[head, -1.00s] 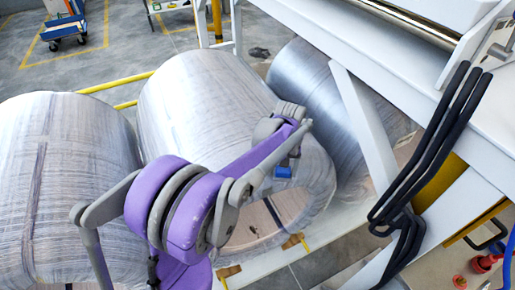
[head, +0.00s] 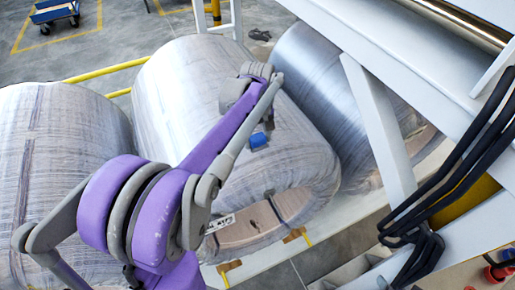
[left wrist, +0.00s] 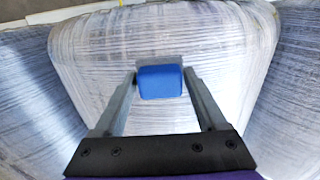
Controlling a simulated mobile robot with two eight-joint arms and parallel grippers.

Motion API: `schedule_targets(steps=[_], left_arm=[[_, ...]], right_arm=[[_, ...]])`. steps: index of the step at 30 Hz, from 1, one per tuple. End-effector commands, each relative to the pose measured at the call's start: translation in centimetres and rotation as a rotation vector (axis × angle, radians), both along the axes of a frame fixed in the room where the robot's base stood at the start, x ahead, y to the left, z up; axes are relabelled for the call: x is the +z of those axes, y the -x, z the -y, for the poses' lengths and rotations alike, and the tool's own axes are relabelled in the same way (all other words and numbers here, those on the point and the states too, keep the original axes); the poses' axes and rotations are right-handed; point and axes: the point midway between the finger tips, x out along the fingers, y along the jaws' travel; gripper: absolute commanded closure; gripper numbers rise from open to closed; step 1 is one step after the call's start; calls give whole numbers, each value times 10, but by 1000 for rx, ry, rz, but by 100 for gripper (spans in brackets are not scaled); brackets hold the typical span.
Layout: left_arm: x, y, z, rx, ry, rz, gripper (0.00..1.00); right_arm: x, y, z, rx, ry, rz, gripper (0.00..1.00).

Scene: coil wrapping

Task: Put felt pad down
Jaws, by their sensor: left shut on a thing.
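The felt pad is a small blue block (head: 259,141); it also shows in the left wrist view (left wrist: 160,82). My left gripper (head: 266,128) is shut on it, with a finger on either side in the left wrist view. The pad is over the upper front side of the middle wrapped coil (head: 190,90). I cannot tell whether it touches the wrap. The coil lies on its side in whitish film, its open end facing front right. My right gripper is not in view.
Another wrapped coil (head: 40,150) stands close on the left and a shinier coil (head: 315,85) on the right. A white machine frame (head: 380,130) with black cables (head: 460,185) fills the right side. A yellow rail (head: 105,70) runs behind the coils.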

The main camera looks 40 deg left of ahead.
Motion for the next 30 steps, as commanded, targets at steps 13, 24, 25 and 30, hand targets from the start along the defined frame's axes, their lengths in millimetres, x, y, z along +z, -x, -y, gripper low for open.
schedule_targets(steps=[13,24,25,30], left_arm=[[-50,0,0,-1,0,0,90],[-54,0,0,-2,0,-1,90],[-55,0,0,-2,0,0,24],[-53,0,0,-2,0,0,0]], right_arm=[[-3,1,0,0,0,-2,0],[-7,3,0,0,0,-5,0],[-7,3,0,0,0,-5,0],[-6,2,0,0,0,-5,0]])
